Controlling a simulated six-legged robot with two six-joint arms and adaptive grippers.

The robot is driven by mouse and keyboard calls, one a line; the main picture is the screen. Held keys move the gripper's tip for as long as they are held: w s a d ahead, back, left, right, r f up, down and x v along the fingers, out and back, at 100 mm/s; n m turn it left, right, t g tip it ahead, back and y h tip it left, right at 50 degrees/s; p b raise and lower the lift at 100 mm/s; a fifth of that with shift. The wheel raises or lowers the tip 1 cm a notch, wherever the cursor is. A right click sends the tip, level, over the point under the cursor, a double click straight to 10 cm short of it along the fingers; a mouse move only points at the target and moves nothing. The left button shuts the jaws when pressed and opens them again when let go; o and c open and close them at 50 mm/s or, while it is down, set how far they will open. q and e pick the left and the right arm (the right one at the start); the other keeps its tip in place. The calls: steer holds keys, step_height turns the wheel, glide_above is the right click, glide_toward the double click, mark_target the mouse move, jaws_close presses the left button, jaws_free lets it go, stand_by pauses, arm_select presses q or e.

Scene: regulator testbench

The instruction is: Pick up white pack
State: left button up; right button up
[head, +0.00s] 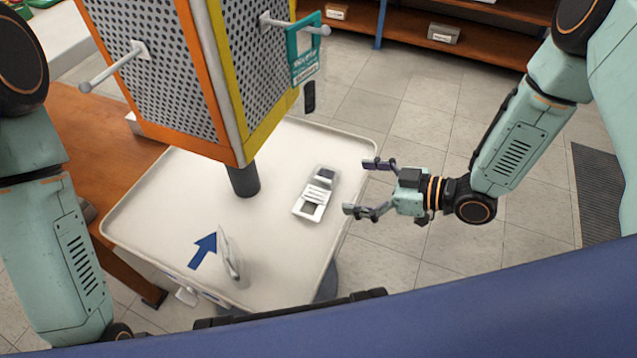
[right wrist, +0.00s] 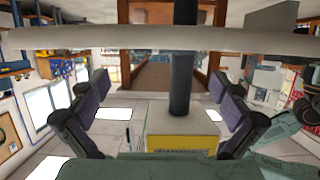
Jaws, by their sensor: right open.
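A flat white piece (head: 315,195) with grey slots and a dark end lies on the right part of the white tray table. A second thin white piece (head: 231,258) stands upright near the tray's front edge. I cannot tell which of them is the white pack. My right gripper (head: 357,187) is open and empty, just beyond the tray's right edge, its fingers pointing left toward the flat white piece, apart from it. In the right wrist view its two fingers (right wrist: 158,90) are spread wide with nothing gripped. My left gripper is not in view; only the left arm shows.
The white tray table (head: 160,205) carries a dark post with a pegboard display (head: 175,80) above it. A teal pack (head: 303,50) hangs on a right peg. A blue arrow (head: 203,249) marks the tray. Wooden shelves (head: 470,50) stand behind open floor.

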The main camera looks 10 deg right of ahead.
mark_target(324, 182)
steer(key=shift+b+x, duration=0.3)
steer(key=shift+x, duration=0.6)
steer(key=b+x, duration=0.2)
steer(key=x, duration=0.2)
steer(key=shift+s, duration=0.15)
steer(key=shift+w+a+f, duration=0.15)
steer(key=shift+w+a, duration=0.15)
steer(key=shift+a, duration=0.1)
steer(key=shift+c, duration=0.2)
steer(key=c, duration=0.9)
step_height(324, 182, up, 10)
steer(key=p, duration=0.4)
